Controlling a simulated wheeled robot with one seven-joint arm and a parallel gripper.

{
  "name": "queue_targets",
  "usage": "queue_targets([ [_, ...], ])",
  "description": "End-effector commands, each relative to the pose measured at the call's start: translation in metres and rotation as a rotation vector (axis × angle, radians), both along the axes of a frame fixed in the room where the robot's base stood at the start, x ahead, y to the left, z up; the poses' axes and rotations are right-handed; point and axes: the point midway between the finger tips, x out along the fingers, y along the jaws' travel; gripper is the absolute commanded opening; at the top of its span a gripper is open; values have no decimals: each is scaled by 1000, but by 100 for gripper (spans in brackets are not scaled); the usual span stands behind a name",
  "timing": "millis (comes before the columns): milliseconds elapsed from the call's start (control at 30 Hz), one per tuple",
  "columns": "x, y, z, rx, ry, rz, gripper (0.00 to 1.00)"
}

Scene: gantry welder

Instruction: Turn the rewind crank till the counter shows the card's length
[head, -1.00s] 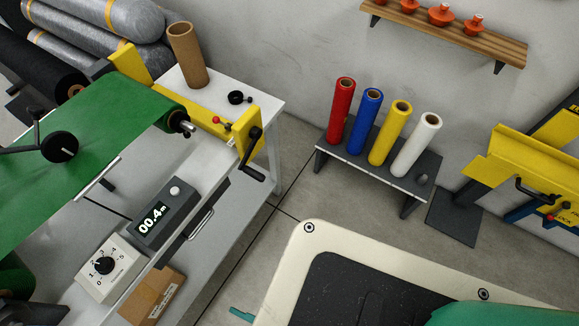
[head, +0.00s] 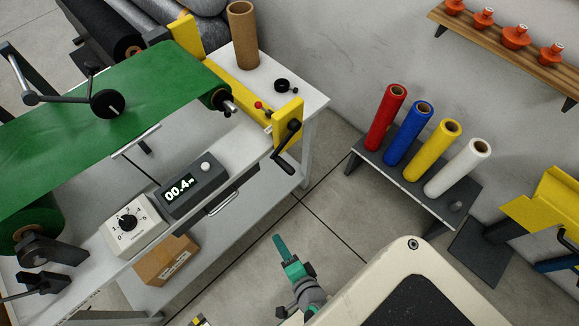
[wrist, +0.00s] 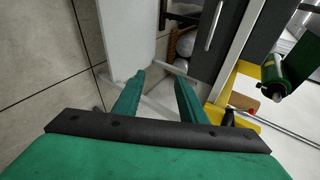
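The rewind crank (head: 287,150), black with a bent arm and grip, sits on the outer side of the yellow end bracket (head: 289,116) at the bench's right end. The counter (head: 181,188) on the bench front reads 00.4 m. My gripper (head: 282,248), with green fingers, is over the floor in front of the bench, below the crank and apart from it. In the wrist view my gripper's (wrist: 157,80) two fingers stand apart with nothing between them. I cannot make out a card with a length on it.
A dial box (head: 129,222) sits left of the counter. Green sheet (head: 110,105) runs across the bench to a roll by the bracket. A cardboard tube (head: 243,38) stands behind. A rack (head: 415,180) of coloured rolls is at right. Floor between bench and rack is clear.

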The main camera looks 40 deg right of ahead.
Motion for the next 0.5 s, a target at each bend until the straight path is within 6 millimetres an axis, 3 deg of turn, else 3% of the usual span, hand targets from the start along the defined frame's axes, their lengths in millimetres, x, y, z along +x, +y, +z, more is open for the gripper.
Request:
queue_targets([
  [33,11,-17,-4,144,-35,-83,38],
  [133,28,-41,-4,456,-113,-216,38],
  [233,43,-67,10,761,-210,-310,38],
  [367,54,-103,45,1119,-341,-362,38],
  [500,51,-134,88,1404,-447,-340,38],
])
